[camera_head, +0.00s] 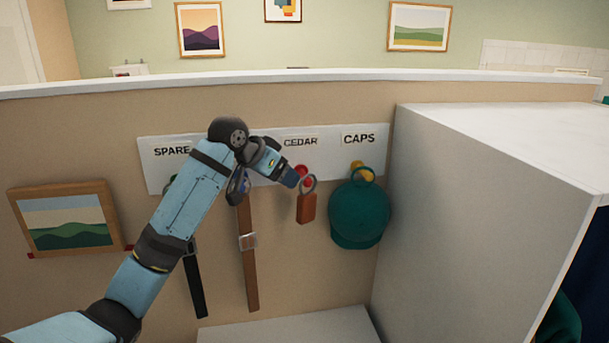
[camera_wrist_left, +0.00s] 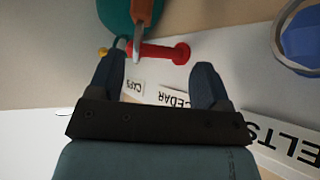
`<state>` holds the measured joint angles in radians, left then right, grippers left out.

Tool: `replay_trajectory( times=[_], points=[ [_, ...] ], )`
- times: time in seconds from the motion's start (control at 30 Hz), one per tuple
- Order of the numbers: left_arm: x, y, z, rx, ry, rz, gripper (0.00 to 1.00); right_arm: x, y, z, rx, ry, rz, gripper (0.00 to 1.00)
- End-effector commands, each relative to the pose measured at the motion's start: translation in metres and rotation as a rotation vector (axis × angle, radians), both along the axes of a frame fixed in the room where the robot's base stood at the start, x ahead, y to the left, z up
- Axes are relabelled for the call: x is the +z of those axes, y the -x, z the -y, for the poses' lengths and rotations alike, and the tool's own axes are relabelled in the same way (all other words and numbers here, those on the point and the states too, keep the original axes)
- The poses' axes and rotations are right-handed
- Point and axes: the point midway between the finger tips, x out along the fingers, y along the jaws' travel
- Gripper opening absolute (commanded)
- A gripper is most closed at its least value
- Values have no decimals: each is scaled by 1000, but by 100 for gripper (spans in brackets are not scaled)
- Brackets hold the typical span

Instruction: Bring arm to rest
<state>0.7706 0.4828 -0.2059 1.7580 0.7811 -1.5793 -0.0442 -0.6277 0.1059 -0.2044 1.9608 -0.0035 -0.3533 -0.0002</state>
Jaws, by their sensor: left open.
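My left gripper (camera_head: 291,178) is at the peg rail, in front of the CEDAR peg. In the left wrist view its two fingers (camera_wrist_left: 161,64) are apart with nothing held between them. The red peg (camera_head: 302,172) shows just beyond the fingertips in the wrist view (camera_wrist_left: 160,53). A reddish-brown cedar block (camera_head: 307,209) hangs by its ring from that peg. My left arm reaches up from the lower left and hides the BELTS label in the head view. My right gripper is not in view.
A green cap (camera_head: 358,222) hangs on the yellow peg to the right. A brown belt (camera_head: 249,270) and a black belt (camera_head: 196,285) hang left of the block. A white cabinet (camera_head: 455,210) stands at right. A framed picture (camera_head: 68,222) is at left.

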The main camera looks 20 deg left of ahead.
Motion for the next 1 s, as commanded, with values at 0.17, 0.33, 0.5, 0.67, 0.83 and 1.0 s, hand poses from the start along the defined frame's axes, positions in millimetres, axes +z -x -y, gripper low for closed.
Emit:
replay_trajectory(
  times=[0.17,0.33,0.5,0.67,0.83,1.0],
  points=[
    [-3,1,2,-1,0,-3,72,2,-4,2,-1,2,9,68],
    [-50,19,16,-1,-16,-42,72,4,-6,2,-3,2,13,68],
    [-137,68,39,13,-45,-114,72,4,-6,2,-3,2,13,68],
    [-209,132,58,41,-69,-182,72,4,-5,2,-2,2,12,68],
    [-265,210,71,86,-89,-254,72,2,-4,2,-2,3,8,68],
    [-301,292,76,144,-110,-326,72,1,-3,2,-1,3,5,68]
  ],
)
